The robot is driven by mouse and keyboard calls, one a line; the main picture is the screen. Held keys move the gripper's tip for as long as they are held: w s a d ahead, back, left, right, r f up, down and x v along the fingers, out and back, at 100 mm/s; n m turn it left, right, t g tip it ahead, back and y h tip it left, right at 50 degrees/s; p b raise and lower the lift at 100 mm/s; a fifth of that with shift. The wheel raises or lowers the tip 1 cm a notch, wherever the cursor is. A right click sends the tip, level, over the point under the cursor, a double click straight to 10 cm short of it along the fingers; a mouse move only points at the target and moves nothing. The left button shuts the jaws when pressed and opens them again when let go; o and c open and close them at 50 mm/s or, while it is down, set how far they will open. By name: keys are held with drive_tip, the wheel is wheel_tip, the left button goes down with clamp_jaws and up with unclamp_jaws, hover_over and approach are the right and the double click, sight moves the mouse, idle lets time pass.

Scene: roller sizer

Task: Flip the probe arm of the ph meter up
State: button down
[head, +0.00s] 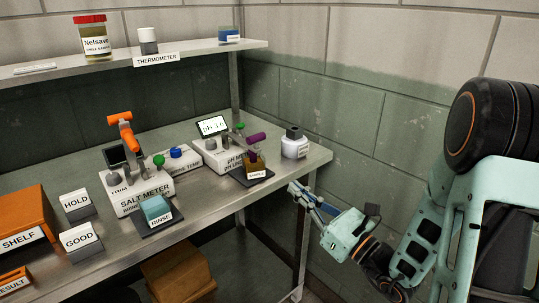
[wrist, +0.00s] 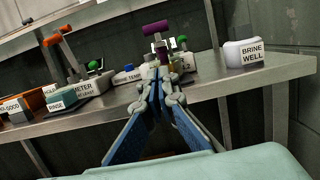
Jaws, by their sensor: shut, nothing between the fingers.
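The pH meter (head: 222,152) is a white box with a tilted screen (head: 212,127) and a green knob, standing on the bench right of the salt meter. Its purple probe arm (head: 256,138) reaches over the sample jar (head: 257,161) at the bench's front. In the wrist view the purple probe arm (wrist: 156,28) stands out beyond my fingertips. Whether its tip is in the jar is unclear. My gripper (head: 298,190) is in front of the bench, below and right of the probe arm, apart from it. It also shows in the wrist view (wrist: 155,78), with fingertips together and empty, hiding part of the meter.
The salt meter (head: 140,188) with an orange arm stands left, with a rinse block (head: 156,209) before it. The white brine well (head: 295,146) is right of the sample jar. The bench edge and leg (head: 303,240) are close to my gripper. Open space lies before the bench.

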drive_tip(key=shift+a, duration=0.1)
approach(258, 142)
drive_tip(key=w+a+f, duration=0.3)
drive_tip(key=a, duration=0.1)
drive_tip(key=shift+w+a+r+b, duration=0.15)
drive_tip(key=shift+w+r, duration=0.1)
drive_tip(key=shift+r, duration=0.3)
drive_tip(key=shift+w+a+r+b, duration=0.15)
drive_tip(key=shift+w+r, duration=0.1)
drive_tip(key=shift+r, duration=0.25)
drive_tip(key=shift+w+a+r, duration=0.25)
drive_tip(key=shift+w+r, duration=0.05)
drive_tip(key=shift+r, duration=0.3)
drive_tip(key=shift+d+r+p, duration=0.1)
drive_tip(key=shift+r+p, duration=0.35)
drive_tip(key=shift+p, duration=0.3)
drive_tip(key=shift+g+h+p, duration=0.3)
drive_tip(key=shift+p, duration=0.05)
drive_tip(key=shift+r, duration=0.1)
drive_tip(key=shift+w+r+g+h+p, duration=0.1)
drive_tip(key=shift+r+g+h+p, duration=0.25)
drive_tip(key=shift+p, duration=0.5)
